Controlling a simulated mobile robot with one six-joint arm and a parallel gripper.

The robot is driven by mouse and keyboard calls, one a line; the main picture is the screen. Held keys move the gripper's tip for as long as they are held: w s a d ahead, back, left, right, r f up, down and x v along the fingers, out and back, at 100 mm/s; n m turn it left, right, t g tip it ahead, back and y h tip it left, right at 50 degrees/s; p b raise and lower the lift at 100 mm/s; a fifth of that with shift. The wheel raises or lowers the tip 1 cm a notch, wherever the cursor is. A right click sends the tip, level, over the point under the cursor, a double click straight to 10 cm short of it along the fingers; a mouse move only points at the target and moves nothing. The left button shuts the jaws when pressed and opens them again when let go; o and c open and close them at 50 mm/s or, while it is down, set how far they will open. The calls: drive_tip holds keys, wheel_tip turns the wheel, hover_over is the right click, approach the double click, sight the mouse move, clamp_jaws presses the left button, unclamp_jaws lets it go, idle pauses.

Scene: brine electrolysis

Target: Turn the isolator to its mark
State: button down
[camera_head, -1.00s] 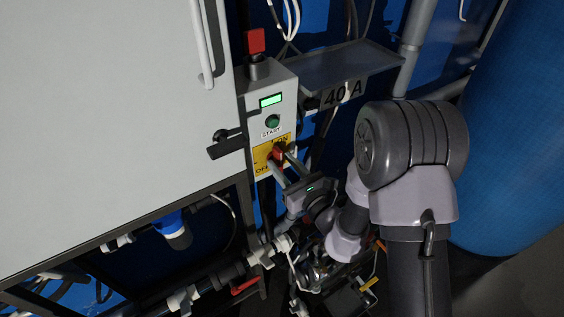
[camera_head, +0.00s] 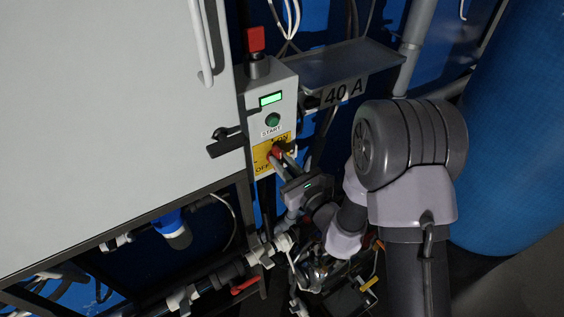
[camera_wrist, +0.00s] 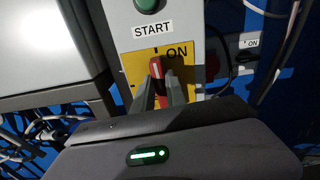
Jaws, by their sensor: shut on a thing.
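The isolator is a red handle with a white line (camera_wrist: 157,70) on a yellow plate (camera_wrist: 135,66) marked ON in the wrist view. The white line runs nearly upright in that view, just below a black tick beside the word ON. My gripper (camera_wrist: 161,88) is shut on the handle, one finger on each side. In the head view the red handle (camera_head: 276,153) shows small at the front of the yellow plate (camera_head: 261,158), partly covered by my gripper (camera_head: 282,157). An OFF label shows at the plate's lower left.
A green START button (camera_head: 272,120) and a lit green display (camera_head: 270,99) sit above the isolator on the grey box. A black latch (camera_head: 226,144) juts out at the left. A shelf marked 40 A (camera_head: 345,65) stands at upper right. Pipes and valves lie below.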

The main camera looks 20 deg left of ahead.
drive_tip(key=n+b, duration=0.5)
drive_tip(key=b, duration=0.1)
drive_tip(key=f+n+b, duration=0.1)
drive_tip(key=n+b, duration=0.5)
drive_tip(key=s+n+b, duration=0.1)
drive_tip(key=n+b, duration=0.5)
drive_tip(key=shift+a+f, duration=0.3)
drive_tip(key=shift+a, duration=0.1)
drive_tip(key=shift+n, duration=0.3)
drive_tip(key=c, duration=1.4)
unclamp_jaws()
drive_tip(key=shift+r, duration=0.1)
drive_tip(key=shift+o, duration=0.2)
